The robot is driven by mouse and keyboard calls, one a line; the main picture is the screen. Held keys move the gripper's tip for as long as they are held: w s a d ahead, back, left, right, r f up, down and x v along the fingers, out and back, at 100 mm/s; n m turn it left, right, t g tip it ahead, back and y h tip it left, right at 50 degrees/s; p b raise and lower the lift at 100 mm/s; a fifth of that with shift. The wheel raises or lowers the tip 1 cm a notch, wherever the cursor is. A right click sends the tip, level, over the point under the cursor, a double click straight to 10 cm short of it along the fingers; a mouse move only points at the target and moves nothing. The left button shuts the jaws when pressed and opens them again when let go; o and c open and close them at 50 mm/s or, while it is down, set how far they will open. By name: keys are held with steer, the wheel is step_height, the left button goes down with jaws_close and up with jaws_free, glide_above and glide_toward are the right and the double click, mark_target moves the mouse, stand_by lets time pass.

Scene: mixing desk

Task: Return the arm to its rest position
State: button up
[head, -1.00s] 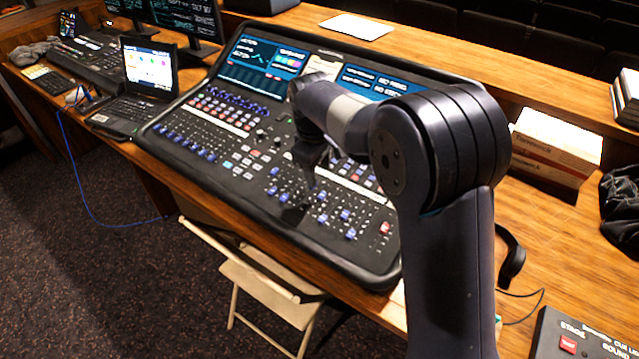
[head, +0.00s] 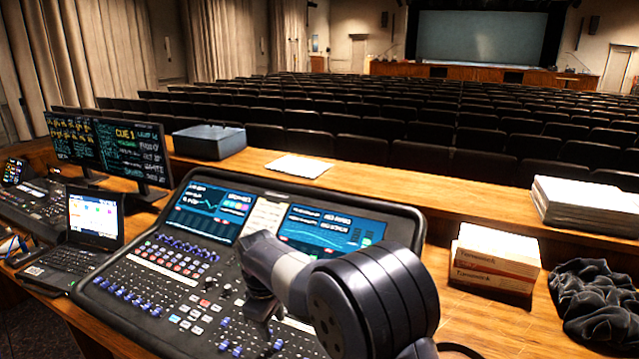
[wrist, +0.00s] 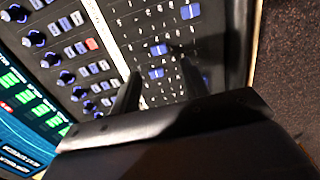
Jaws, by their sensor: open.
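My arm reaches over the large mixing console (head: 150,262) in the head view. My gripper (head: 262,312) hangs low over the console's fader area, small and dark there, so its fingers are hard to make out. In the wrist view my gripper (wrist: 160,82) shows two dark fingers spread apart with nothing between them. Blue-capped faders lie just beyond the fingertips. I cannot tell whether the tips touch the panel.
An open laptop (head: 95,218) and two monitors (head: 125,150) stand left of the console. Stacked boxes (head: 495,262) and a black cloth (head: 597,300) lie to the right. White papers (head: 295,167) and a grey box (head: 209,141) rest on the rear ledge. Seat rows are behind.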

mark_target(276, 345)
steer(key=f, duration=0.6)
steer(key=shift+w+d+p, duration=0.15)
steer(key=shift+w+p, duration=0.15)
steer(key=shift+p, duration=0.05)
steer(key=shift+s+f, duration=0.15)
steer(key=shift+s+a, duration=0.25)
steer(key=shift+s, duration=0.15)
